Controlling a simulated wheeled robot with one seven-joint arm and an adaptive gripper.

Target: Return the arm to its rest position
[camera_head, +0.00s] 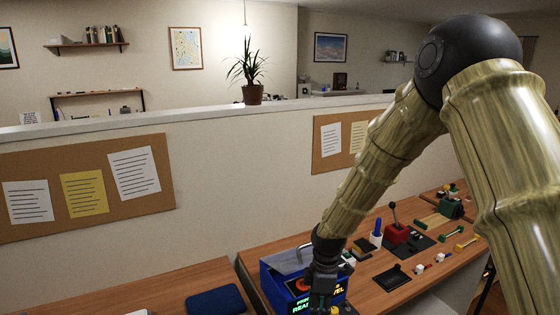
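My arm, with bamboo-like links and a dark ball joint, comes in from the right and bends down toward the desk. My gripper (322,292) is dark and sits at the bottom middle, low in front of a blue box-like panel (274,288) with lit green and yellow lettering. The gripper overlaps the panel in the picture. I cannot tell whether it touches it, and its fingers are too small and dark to read.
The wooden desk (378,293) holds a red lever box (397,233), a blue-topped white cup (376,236), a black tray (392,278) and small switches. A dark blue pad (216,301) lies on the left desk. A partition wall (232,170) stands behind; the air above is free.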

